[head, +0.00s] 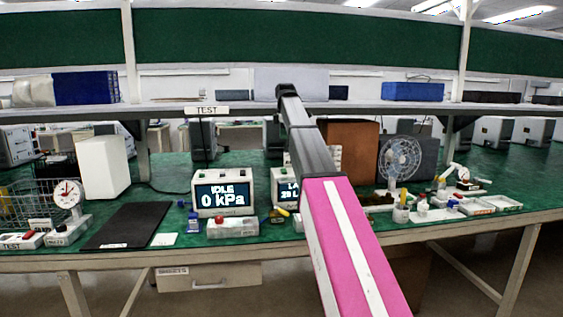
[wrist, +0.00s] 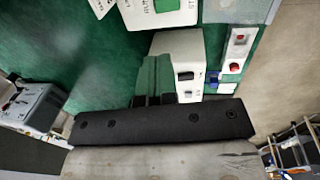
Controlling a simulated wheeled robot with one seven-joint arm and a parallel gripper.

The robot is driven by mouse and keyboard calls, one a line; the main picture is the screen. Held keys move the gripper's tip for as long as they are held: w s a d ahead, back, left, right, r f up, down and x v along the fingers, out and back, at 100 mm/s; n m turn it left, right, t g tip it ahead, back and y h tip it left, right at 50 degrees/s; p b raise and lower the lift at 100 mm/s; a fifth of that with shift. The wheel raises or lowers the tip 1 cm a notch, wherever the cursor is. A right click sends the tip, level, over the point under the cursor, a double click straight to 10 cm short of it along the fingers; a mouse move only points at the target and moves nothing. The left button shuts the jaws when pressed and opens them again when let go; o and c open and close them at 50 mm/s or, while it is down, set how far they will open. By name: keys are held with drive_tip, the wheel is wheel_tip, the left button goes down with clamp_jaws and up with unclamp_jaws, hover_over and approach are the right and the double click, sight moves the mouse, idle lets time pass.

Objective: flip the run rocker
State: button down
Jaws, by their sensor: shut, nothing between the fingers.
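In the head view a white instrument box (head: 223,192) shows "IDLE 0 kPa" on the green bench. A second display box (head: 285,188) beside it is partly hidden by my arm. In the head view the arm's end (head: 286,90) is raised near the shelf.
A small box with a red button (head: 232,227) stands before the idle display. A black mat (head: 128,225), a wire basket (head: 28,195) and a dial scale (head: 68,195) are at left. A fan (head: 399,160) and small parts are at right. A shelf (head: 230,108) runs above the bench.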

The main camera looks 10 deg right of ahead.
sight(284, 170)
drive_tip(key=shift+f, duration=0.1)
drive_tip(key=f, duration=0.4)
drive_tip(key=w+f, duration=0.1)
drive_tip(key=f, duration=0.4)
drive_tip(key=w+f, duration=0.1)
drive_tip(key=f, duration=0.3)
drive_tip(key=shift+f, duration=0.35)
drive_tip(key=shift+f, duration=0.25)
drive_tip(key=shift+s, duration=0.1)
drive_tip(key=shift+s, duration=0.75)
drive_tip(key=shift+w+r, duration=0.1)
drive_tip(key=shift+r, duration=0.1)
